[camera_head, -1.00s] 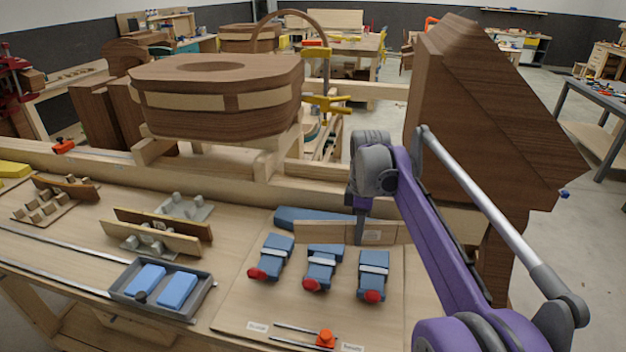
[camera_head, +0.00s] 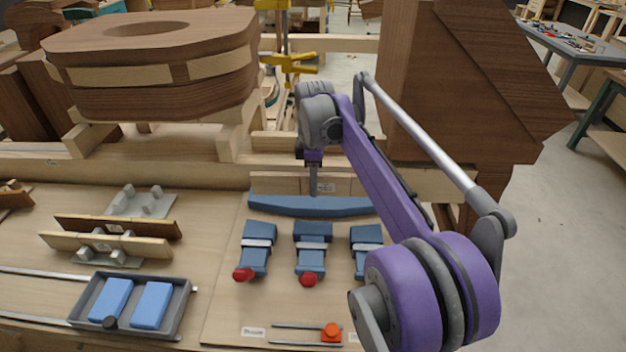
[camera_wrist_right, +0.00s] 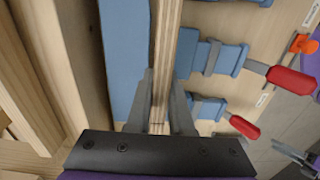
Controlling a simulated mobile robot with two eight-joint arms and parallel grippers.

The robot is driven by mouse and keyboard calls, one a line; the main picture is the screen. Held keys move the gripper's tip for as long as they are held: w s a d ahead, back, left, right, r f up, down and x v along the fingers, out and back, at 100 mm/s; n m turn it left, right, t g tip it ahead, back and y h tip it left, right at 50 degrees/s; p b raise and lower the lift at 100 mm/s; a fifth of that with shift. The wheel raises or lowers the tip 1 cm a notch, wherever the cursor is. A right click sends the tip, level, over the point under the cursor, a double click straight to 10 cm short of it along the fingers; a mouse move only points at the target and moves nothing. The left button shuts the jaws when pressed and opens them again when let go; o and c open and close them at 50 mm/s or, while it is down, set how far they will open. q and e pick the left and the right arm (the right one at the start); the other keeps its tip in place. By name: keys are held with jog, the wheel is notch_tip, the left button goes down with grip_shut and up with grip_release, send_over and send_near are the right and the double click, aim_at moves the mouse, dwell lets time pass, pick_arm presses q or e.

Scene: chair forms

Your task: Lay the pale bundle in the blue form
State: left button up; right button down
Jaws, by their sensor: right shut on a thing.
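The pale bundle (camera_head: 277,181) is a long, straight stack of thin wood strips. My right gripper (camera_head: 313,188) is shut on it near its middle. In the right wrist view the layered bundle (camera_wrist_right: 168,50) runs between the two fingers. The blue form (camera_head: 310,206) is a long, slightly curved block on the pale board. My left gripper is not in view.
Blue clamps with red handles (camera_head: 310,245) stand in a row in front of the form. A grey tray (camera_head: 182,308) with blue blocks is at the front left. Brown wooden forms (camera_head: 112,238) lie left. A large brown wooden piece (camera_head: 450,80) stands behind right.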

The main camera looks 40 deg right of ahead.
jog(key=b, duration=0.2)
send_near(314, 215)
jog(key=s+a, duration=0.1)
jog(key=s, duration=0.1)
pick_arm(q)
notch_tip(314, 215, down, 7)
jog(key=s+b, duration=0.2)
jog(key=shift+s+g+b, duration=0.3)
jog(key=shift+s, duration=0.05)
pick_arm(e)
jog(key=shift+w+a+f, duration=0.1)
jog(key=shift+f, duration=1.6)
jog(key=shift+w+a+f, duration=0.1)
jog(key=shift+f, duration=1.55)
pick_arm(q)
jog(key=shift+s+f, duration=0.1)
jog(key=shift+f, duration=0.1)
pick_arm(e)
jog(key=shift+f, duration=0.45)
jog(key=c, duration=0.7)
grip_release()
jog(key=shift+c, duration=0.2)
notch_tip(314, 215, up, 10)
jog(key=shift+r+p, duration=0.2)
jog(key=shift+p, duration=0.1)
jog(key=shift+r, duration=0.25)
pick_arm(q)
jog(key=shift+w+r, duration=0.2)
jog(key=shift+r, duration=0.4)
